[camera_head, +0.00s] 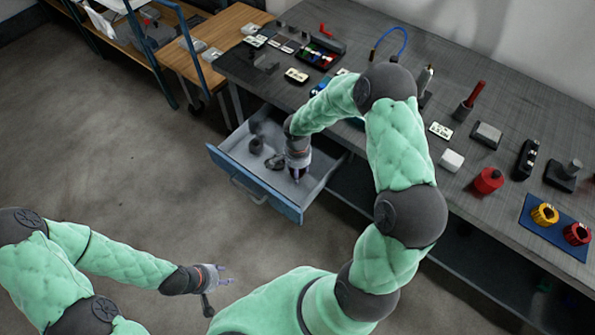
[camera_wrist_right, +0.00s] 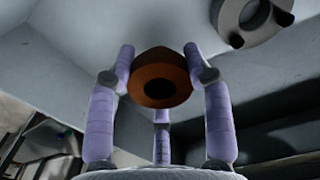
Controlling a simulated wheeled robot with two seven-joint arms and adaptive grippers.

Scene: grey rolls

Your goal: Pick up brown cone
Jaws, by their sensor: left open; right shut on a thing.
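In the right wrist view, a brown cone (camera_wrist_right: 160,76), with a dark round hollow in the end facing the camera, sits between the lavender fingers of my right gripper (camera_wrist_right: 162,75). These fingers are closed on its sides. In the head view, my right gripper (camera_head: 297,174) points down inside the open drawer (camera_head: 228,168). The cone cannot be made out there. My left gripper (camera_head: 222,280) is open and empty over the floor at the lower left, away from the drawer.
Dark small parts (camera_head: 275,162) lie in the drawer left of my right gripper. A grey ring-like part (camera_wrist_right: 250,18) shows near the cone. The workbench (camera_head: 455,205) above the drawer carries many items, including a red pot (camera_head: 488,181) and a white block (camera_head: 451,160). The floor at left is clear.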

